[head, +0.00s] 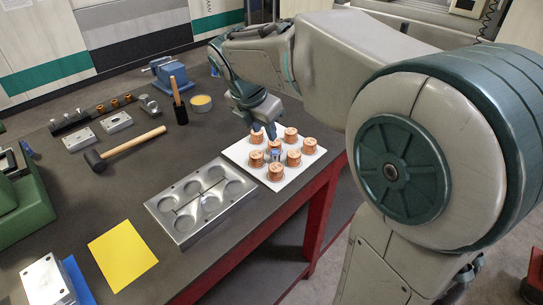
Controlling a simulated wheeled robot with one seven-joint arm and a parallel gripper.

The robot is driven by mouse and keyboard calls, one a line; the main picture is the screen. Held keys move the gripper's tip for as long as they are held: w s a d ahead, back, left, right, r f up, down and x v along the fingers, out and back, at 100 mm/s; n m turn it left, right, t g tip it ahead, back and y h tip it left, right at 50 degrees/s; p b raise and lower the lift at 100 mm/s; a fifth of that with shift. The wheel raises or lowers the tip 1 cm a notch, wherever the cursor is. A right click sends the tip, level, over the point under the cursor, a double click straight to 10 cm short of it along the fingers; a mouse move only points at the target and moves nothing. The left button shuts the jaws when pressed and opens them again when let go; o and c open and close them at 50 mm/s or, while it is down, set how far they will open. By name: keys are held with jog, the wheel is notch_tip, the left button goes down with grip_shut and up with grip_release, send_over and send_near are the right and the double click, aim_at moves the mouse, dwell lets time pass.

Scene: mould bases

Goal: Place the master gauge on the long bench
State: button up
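The dark-topped bench (205,145) with red legs fills the left and middle of the head view. My gripper (264,131) points down over the back part of a white plate (237,151) on the bench's right side. Several copper-coloured round pieces (275,172) stand upright on this plate. A small piece with blue on it (277,155) sits among them, just in front of my gripper. I cannot tell which thing is the master gauge. The fingertips are small and partly blend with the copper pieces, so their opening and any hold are unclear.
A metal mould block (197,203) with round hollows lies left of the plate. A yellow sheet (123,255), a mallet (125,148), a blue vise (168,75) and a green machine (30,200) are also on the bench. Bare top shows between them.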

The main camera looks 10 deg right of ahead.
jog(key=w+n, duration=0.1)
send_over(274, 153)
jog(key=s+a, duration=0.2)
jog(key=s, duration=0.1)
jog(key=shift+n, duration=0.3)
jog(key=f, duration=0.4)
jog(key=f+b, duration=0.1)
jog(key=f, duration=0.2)
jog(key=shift+w+a+f, duration=0.15)
jog(key=shift+w+f, duration=0.05)
jog(key=shift+f, duration=0.2)
jog(key=shift+w+d+x, duration=0.15)
jog(key=shift+x, duration=1.25)
jog(key=shift+w+d+x, duration=0.2)
jog(key=shift+x, duration=1.2)
jog(key=shift+r, duration=0.2)
grip_shut()
